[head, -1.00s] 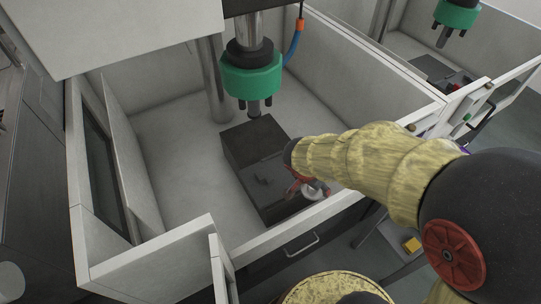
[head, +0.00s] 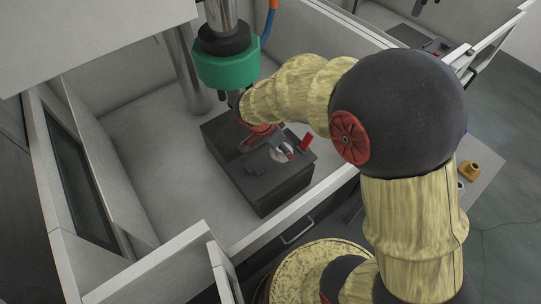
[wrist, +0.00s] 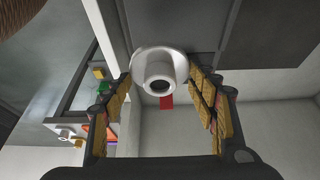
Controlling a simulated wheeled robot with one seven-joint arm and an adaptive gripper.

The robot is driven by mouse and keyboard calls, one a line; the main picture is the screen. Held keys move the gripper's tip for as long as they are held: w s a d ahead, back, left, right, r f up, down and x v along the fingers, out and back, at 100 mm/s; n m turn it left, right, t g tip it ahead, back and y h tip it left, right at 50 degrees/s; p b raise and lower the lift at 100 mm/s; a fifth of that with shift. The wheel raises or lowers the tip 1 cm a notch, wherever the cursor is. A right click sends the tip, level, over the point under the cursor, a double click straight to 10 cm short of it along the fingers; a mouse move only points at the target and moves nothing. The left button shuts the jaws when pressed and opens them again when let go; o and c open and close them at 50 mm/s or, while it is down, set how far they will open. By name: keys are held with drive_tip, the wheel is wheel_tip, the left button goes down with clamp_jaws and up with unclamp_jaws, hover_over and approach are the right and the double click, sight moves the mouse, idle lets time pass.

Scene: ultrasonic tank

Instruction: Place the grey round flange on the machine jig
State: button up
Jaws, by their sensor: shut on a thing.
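The grey round flange (wrist: 160,65), a pale disc with a hollow hub, sits between the fingertips of my gripper (wrist: 162,78) in the wrist view. My gripper is shut on it. I cannot tell whether the flange touches the jig.
The green spindle head (head: 227,66) hangs close behind my wrist. Pale enclosure walls surround the jig, with the front wall (head: 325,190) near my arm. A side table (head: 484,180) at right holds a yellow part (head: 468,170). The enclosure floor left of the jig is clear.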

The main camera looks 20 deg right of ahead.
hover_over(271, 161)
wheel_tip(271, 161, down, 6)
drive_tip(key=shift+r+b, duration=0.15)
drive_tip(key=shift+b, duration=0.3)
drive_tip(key=shift+w+f+b, duration=0.15)
drive_tip(key=shift+f+b, duration=0.2)
drive_tip(key=shift+f, duration=1.15)
drive_tip(key=shift+f, duration=0.2)
drive_tip(key=o, duration=1.4)
drive_tip(key=shift+o, duration=0.2)
drive_tip(key=shift+r, duration=0.1)
